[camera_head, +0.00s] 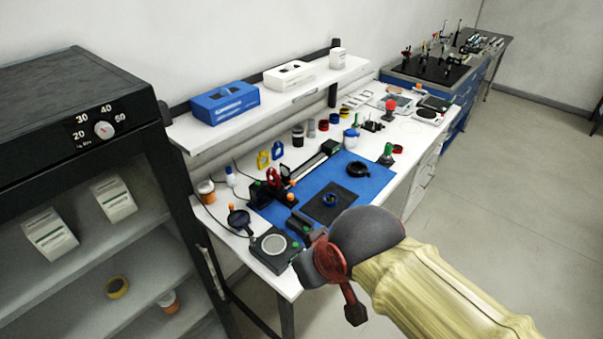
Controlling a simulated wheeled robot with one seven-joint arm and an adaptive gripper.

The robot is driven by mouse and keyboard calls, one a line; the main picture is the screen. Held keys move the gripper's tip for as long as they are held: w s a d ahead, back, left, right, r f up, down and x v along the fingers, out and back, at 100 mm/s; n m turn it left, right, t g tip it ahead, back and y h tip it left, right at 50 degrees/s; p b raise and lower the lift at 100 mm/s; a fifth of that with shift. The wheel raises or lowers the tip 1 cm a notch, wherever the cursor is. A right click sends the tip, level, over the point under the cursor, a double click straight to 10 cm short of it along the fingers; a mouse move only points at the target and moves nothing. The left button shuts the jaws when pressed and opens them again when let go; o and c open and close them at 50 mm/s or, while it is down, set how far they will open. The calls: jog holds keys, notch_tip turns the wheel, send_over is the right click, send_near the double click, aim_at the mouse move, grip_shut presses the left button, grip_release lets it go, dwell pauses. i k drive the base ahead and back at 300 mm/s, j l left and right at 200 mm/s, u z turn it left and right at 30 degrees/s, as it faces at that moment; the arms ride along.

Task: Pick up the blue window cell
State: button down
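A small blue ring-shaped piece (330,200) lies on a dark square pad on the blue mat. A blue upright piece with a hole (277,150) stands farther back on the bench, beside a similar yellow one. I cannot tell for sure which of the two is the blue window cell. My arm reaches in from the lower right. Its dark and red end, with my gripper (354,312), is in front of the bench's near edge, apart from both blue pieces. Its fingers are not clear, and I see nothing held.
The white bench (225,212) is crowded with small instruments around the blue mat (370,183). A shelf (290,97) with boxes hangs above its back. A dark glass-fronted cabinet (75,110) stands left. Open floor (500,190) lies right.

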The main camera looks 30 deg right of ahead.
aim_at(329, 200)
jog(key=l+u, duration=0.3)
jog(key=l, duration=0.15)
jog(key=k+l+u, duration=0.35)
jog(key=l+u, duration=0.2)
jog(key=l, duration=0.25)
jog(key=k+l+u, duration=0.25)
jog(key=i+l, duration=0.05)
jog(key=l, duration=0.05)
